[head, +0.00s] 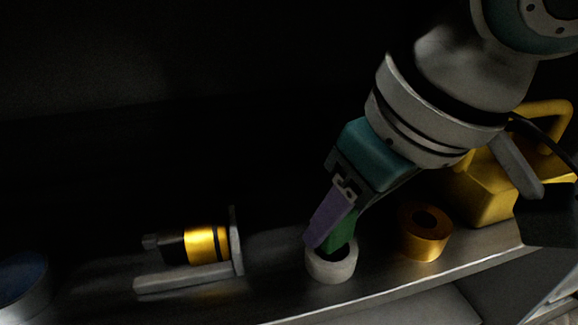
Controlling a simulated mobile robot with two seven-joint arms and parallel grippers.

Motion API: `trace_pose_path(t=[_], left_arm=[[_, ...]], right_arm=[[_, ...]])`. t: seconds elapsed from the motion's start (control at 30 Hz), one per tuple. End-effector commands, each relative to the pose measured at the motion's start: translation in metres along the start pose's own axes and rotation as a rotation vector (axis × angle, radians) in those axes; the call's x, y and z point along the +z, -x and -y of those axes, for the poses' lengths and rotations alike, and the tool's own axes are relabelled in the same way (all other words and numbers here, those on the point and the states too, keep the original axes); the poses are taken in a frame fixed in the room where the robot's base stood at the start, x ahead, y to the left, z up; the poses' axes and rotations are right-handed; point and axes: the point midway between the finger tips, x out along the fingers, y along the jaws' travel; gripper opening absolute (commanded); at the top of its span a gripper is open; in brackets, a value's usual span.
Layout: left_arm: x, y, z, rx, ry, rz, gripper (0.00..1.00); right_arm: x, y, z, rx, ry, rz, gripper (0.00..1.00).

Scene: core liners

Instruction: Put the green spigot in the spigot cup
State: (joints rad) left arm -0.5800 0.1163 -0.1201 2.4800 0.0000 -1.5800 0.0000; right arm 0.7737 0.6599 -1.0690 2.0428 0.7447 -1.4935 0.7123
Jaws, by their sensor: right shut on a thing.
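The green spigot (341,242) is between the fingers of my right gripper (328,226), which is shut on it. A purple finger covers part of the spigot. The spigot's lower end is at the mouth of a pale grey round cup (331,268), and appears to be inside its rim. How deep it sits, and whether it touches the cup's floor, cannot be seen. The cup stands on the grey shelf (275,290). My left gripper is not in view.
A gold ring-shaped piece (425,232) stands right of the cup, near a yellow object with a handle (482,187). A black and gold cylinder (202,244) rests in a grey holder (190,274) to the left. A blue-topped round container (22,283) is at far left. The background is dark.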

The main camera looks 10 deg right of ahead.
Motion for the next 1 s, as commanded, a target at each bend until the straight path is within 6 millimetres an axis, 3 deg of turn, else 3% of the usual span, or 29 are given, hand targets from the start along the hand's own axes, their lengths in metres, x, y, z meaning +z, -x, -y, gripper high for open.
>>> trace_pose_path(t=[0.3, 0.33, 0.57, 0.87, 1.0], left_arm=[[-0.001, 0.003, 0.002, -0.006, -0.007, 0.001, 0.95], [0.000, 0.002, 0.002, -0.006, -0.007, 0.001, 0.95], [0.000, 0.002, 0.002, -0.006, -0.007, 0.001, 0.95], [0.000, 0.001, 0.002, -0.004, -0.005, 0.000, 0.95], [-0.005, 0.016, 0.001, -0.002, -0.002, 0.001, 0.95]], right_arm=[[0.000, -0.001, 0.000, 0.000, -0.001, 0.000, 0.00], [0.000, -0.001, 0.000, 0.001, -0.001, -0.001, 0.48], [0.000, -0.001, 0.000, 0.001, -0.001, -0.001, 0.74], [-0.001, 0.001, 0.000, 0.001, 0.000, -0.003, 0.74], [-0.003, 0.022, 0.000, 0.000, -0.001, -0.002, 0.74]])
